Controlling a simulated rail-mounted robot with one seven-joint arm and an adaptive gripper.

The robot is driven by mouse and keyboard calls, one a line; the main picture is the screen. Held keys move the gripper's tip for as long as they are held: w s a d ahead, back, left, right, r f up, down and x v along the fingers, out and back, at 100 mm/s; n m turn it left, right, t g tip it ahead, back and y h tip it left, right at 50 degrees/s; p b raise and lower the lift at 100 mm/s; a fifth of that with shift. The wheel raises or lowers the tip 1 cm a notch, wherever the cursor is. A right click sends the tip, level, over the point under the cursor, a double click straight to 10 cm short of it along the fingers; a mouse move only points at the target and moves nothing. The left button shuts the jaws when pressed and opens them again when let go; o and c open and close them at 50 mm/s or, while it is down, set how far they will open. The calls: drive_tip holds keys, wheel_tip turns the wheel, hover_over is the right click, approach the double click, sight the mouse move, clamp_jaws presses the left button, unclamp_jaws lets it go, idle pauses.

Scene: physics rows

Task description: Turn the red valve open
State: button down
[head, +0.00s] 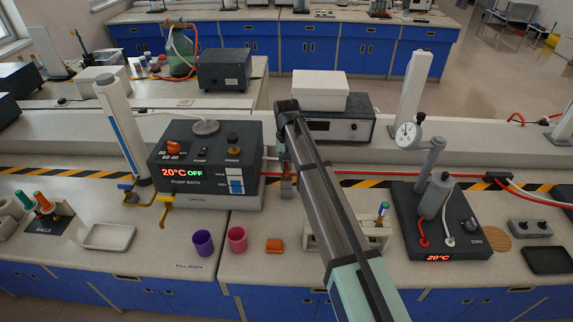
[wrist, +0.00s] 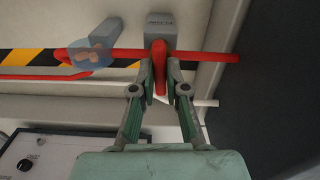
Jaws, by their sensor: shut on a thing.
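The red valve handle (wrist: 159,68) stands between my fingers in the wrist view. It lies roughly crosswise to the red tube (wrist: 206,56), which runs left to right past it. A grey labelled block (wrist: 160,22) sits just beyond the handle. My gripper (wrist: 159,82) is shut on the handle, one fingertip at each side. In the head view the red tube (head: 355,173) runs along the bench behind my arm. The valve handle cannot be made out there, and my arm hides part of that area.
A translucent blue disc with an orange wheel (wrist: 90,53) sits on the tube left of the valve. The pump bath (head: 185,192) reads 20°C OFF, close left of my arm. A white box on a dark device (head: 340,130) stands behind. Purple (head: 203,243) and pink (head: 237,239) cups stand in front.

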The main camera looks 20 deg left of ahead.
drive_tip(key=n+b, duration=0.1)
drive_tip(key=n, duration=0.3)
drive_tip(key=shift+f, duration=0.1)
drive_tip(key=n+b, duration=0.1)
drive_tip(key=n, duration=0.3)
drive_tip(key=shift+n, duration=0.3)
drive_tip(key=n+b, duration=0.1)
drive_tip(key=n, duration=0.3)
drive_tip(key=shift+n, duration=2.2)
drive_tip(key=c, duration=1.2)
unclamp_jaws()
drive_tip(key=shift+r, duration=0.2)
